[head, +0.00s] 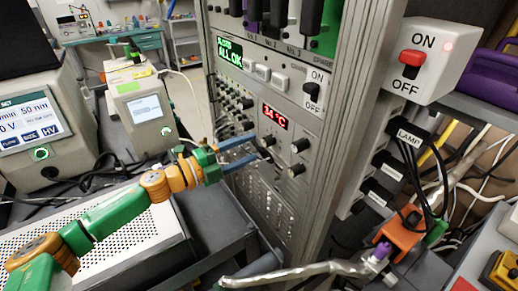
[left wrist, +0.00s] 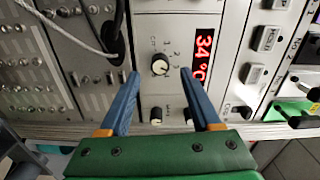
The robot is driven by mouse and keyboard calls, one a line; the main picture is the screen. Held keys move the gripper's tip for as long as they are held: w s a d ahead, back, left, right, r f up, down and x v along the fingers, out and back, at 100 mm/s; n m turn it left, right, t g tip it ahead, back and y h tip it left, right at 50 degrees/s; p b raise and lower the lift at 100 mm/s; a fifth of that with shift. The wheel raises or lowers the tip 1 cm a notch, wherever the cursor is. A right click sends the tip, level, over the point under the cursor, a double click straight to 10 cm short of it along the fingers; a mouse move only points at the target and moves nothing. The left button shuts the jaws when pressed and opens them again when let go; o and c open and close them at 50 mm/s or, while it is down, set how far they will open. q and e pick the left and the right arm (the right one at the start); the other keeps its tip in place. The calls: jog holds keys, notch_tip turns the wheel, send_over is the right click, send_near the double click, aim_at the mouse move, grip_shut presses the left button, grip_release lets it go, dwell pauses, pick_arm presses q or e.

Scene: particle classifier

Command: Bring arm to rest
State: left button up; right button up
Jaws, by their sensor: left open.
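My left arm (head: 115,212), green and orange, reaches in from the lower left in the head view. My left gripper (head: 253,148) has two blue fingers, open and apart, in front of the rack panel. In the left wrist view the open left gripper (left wrist: 160,74) has a black knob (left wrist: 160,66) between its fingertips. Nothing is held between the fingers. Whether the fingertips touch the panel, I cannot tell.
The rack panel (head: 262,180) carries knobs, a red temperature display (head: 275,116) and a green "ALL OK" display (head: 230,53). An ON/OFF switch box (head: 430,60) stands at right. Cables and an orange part (head: 402,238) lie below it. Instruments (head: 140,105) stand at left.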

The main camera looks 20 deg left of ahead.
pick_arm(q)
jog(key=v, duration=0.3)
jog(key=shift+d+b, duration=0.1)
jog(key=shift+b, duration=0.3)
pick_arm(e)
jog(key=shift+f, duration=0.85)
pick_arm(q)
jog(key=shift+w, duration=0.1)
